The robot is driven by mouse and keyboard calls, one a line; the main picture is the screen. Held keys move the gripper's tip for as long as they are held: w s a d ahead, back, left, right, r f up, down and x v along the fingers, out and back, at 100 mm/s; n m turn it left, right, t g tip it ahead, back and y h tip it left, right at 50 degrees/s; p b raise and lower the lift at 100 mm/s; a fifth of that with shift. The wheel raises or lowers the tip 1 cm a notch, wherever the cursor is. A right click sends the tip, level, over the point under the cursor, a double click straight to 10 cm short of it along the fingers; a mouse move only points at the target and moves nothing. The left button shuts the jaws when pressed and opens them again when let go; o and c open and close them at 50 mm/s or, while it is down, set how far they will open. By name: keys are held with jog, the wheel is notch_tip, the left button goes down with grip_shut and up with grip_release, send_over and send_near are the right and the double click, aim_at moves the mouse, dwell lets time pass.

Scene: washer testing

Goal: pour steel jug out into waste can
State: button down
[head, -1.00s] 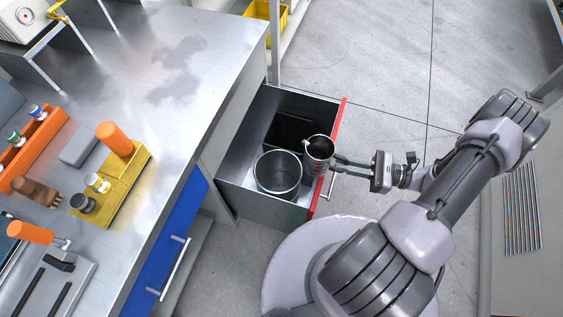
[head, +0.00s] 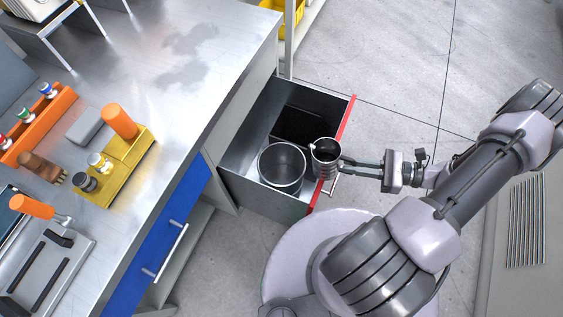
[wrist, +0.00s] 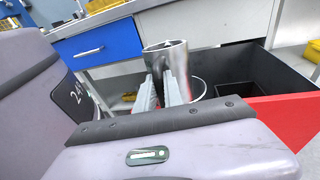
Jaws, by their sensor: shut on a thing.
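The steel jug (head: 325,158) is a small metal cup with a spout, held near upright over the right side of the open drawer. My gripper (head: 345,163) is shut on its right side. The jug also shows in the wrist view (wrist: 168,58), between the finger ends (wrist: 165,90). The waste can (head: 282,166) is a round, open steel bin standing in the drawer, just left of the jug. Its inside looks empty from above. In the wrist view only part of the can's rim (wrist: 198,88) shows behind the jug. The jug's contents cannot be made out.
The open drawer (head: 262,200) has a red front edge (head: 345,120) and holds a dark flat thing (head: 298,124) at the back. A steel bench (head: 190,70) with a yellow tray (head: 120,172) and orange rack (head: 40,125) stands at left. Floor is clear beyond the drawer.

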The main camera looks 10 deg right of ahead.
aim_at(318, 144)
jog(key=shift+w+a+r+g+h, duration=0.65)
jog(key=shift+a+h, duration=0.15)
jog(key=shift+h, duration=0.2)
jog(key=shift+w+a+r+m+g+h, duration=0.25)
jog(key=shift+w+a+g+h, duration=0.25)
jog(key=shift+a+h, duration=0.25)
jog(key=shift+w+a+r+m+g+h, duration=0.2)
jog(key=shift+w+a+g+h, duration=0.15)
jog(key=shift+w+a+h, duration=0.35)
jog(key=a+r+g+h+p, duration=0.1)
jog(key=p, duration=0.1)
jog(key=w+a+r+g+h+p, duration=0.1)
jog(key=h, duration=0.1)
jog(key=shift+w+a+r+p, duration=0.1)
jog(key=shift+w+a+p, duration=0.15)
jog(key=shift+p, duration=0.15)
jog(key=shift+w+a+g+h+p, duration=0.15)
jog(key=shift+g+h+p, duration=0.2)
jog(key=shift+p, duration=0.3)
jog(key=shift+w+a+m+g+h+p, duration=0.3)
jog(key=shift+a+h+p, duration=0.2)
jog(key=shift+p, duration=0.9)
jog(key=shift+w+a+g+h+p, duration=0.25)
jog(key=shift+h+p, duration=0.05)
jog(key=shift+p, duration=0.65)
jog(key=shift+f, duration=0.2)
